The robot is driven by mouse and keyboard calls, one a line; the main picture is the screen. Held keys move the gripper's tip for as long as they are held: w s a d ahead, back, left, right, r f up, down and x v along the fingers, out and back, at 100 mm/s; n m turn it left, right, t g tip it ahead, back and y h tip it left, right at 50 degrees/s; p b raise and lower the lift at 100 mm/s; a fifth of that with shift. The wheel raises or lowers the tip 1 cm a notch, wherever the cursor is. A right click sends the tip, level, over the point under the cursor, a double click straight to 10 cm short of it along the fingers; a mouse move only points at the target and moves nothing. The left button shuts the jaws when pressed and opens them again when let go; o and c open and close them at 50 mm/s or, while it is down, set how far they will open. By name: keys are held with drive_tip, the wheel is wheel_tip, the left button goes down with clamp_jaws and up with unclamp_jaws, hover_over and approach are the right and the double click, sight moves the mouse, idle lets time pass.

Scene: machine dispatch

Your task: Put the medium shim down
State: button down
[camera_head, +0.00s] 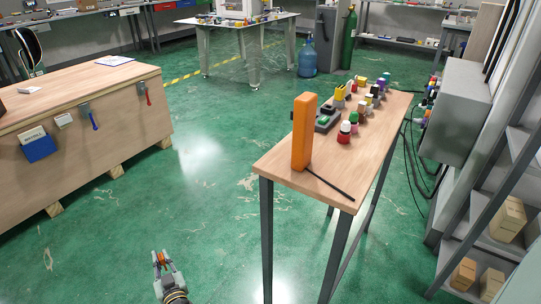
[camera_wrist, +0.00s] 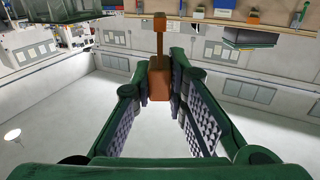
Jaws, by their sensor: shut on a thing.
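My gripper (camera_head: 163,262) is at the bottom of the head view, low over the green floor, between the wooden crate and the narrow table. It is shut on a small orange piece, which I take to be the medium shim (camera_head: 160,258). In the wrist view the orange shim (camera_wrist: 159,82) sits between the two textured finger pads, with a narrower orange part extending beyond the fingertips. The shim touches no surface that I can see. Its sides are partly hidden by the fingers.
The narrow wooden table (camera_head: 283,163) at right carries an upright orange block (camera_head: 303,132), a black rod and several coloured buttons and switches. A large wooden crate (camera_head: 85,95) stands left. A shelf with cartons (camera_head: 507,219) stands far right. The floor between crate and table is clear.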

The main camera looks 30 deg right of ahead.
drive_tip(key=w+d+r+m+h+b, duration=0.1)
drive_tip(key=w+d+r+h, duration=0.15)
drive_tip(key=r, duration=0.65)
drive_tip(key=w+d+r+m+h+b, duration=0.1)
drive_tip(key=w+d+r+m+h, duration=0.15)
drive_tip(key=r, duration=0.55)
drive_tip(key=s+d+r+m+g+h+b, duration=0.1)
drive_tip(key=s+d+r+m+g+h, duration=0.15)
drive_tip(key=r, duration=0.65)
drive_tip(key=s+d+r+m+g+h+b, duration=0.1)
drive_tip(key=s+d+r+m+g+h, duration=0.2)
drive_tip(key=r, duration=0.5)
drive_tip(key=s+d+r+m+g+h+b, duration=0.1)
drive_tip(key=s+d+r+m+g+h, duration=0.2)
drive_tip(key=s, duration=0.7)
drive_tip(key=s+d+r+m+g+h+b, duration=0.1)
drive_tip(key=s+d+r+g+h, duration=0.25)
drive_tip(key=s, duration=0.55)
drive_tip(key=y+p, duration=0.1)
drive_tip(key=p, duration=0.3)
hover_over(280, 163)
drive_tip(key=shift+r+t, duration=0.15)
drive_tip(key=shift+t, duration=0.25)
drive_tip(key=shift+f, duration=1.75)
